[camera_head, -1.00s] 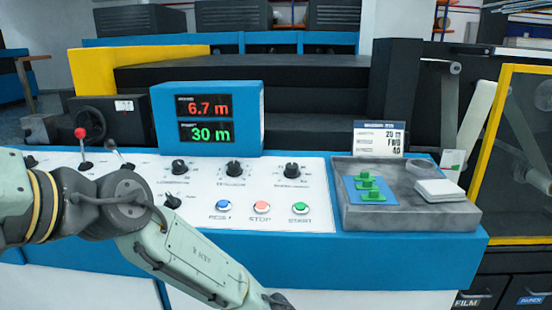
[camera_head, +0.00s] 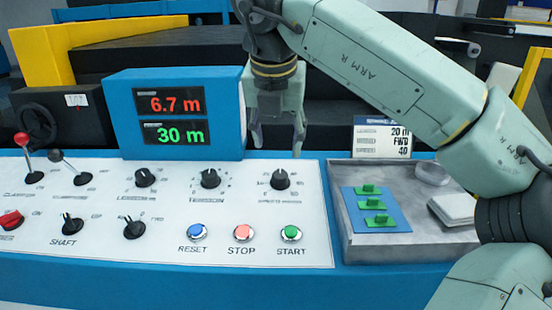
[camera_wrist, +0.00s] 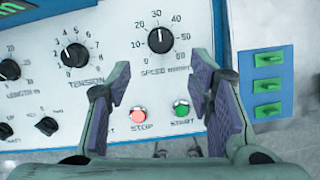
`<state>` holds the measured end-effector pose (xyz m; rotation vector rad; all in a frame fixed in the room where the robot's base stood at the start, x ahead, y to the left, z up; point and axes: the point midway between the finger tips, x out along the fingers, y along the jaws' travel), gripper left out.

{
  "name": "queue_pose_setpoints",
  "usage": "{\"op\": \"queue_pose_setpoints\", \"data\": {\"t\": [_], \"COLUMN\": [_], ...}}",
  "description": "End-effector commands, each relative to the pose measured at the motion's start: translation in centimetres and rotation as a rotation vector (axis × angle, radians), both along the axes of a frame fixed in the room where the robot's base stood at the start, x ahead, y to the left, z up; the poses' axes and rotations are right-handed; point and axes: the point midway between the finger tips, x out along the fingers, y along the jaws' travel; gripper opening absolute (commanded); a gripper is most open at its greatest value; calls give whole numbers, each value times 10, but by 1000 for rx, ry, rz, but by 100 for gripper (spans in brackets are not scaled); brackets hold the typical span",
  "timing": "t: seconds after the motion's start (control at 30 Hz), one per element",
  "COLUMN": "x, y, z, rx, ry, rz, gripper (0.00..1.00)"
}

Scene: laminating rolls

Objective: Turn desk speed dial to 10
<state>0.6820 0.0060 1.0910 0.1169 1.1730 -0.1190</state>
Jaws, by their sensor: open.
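The speed dial (camera_head: 280,180) is a black knob at the right of the white control panel (camera_head: 110,245). My gripper (camera_head: 277,146) is open and empty above and behind the dial in the head view. In the wrist view my gripper (camera_wrist: 162,78) has its fingers spread to the left and right, with the dial beyond them and between their tips. I see no contact with the dial.
The tension dial (camera_head: 210,178) is left of the speed dial. Reset (camera_head: 197,232), stop (camera_head: 242,233) and start (camera_head: 291,234) buttons line the front. A display box (camera_head: 178,75) stands behind. A grey tray (camera_head: 388,244) with green pieces lies right.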

Motion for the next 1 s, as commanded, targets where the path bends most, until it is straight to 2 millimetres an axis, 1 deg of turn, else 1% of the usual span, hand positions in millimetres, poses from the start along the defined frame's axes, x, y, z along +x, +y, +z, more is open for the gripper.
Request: {"op": "queue_pose_setpoints", "data": {"t": [0.17,0.5,0.6,0.8,1.0], "x": [6,30,35,40,41], "y": [-2,-4,-4,-4,-4], "z": [-15,-72,-85,-98,-100], "rx": [-4,-1,-1,-3,-3], "ry": [3,3,2,1,1], "rz": [-5,-1,-2,-1,-1], "gripper": [48,48,48,48,48]}}
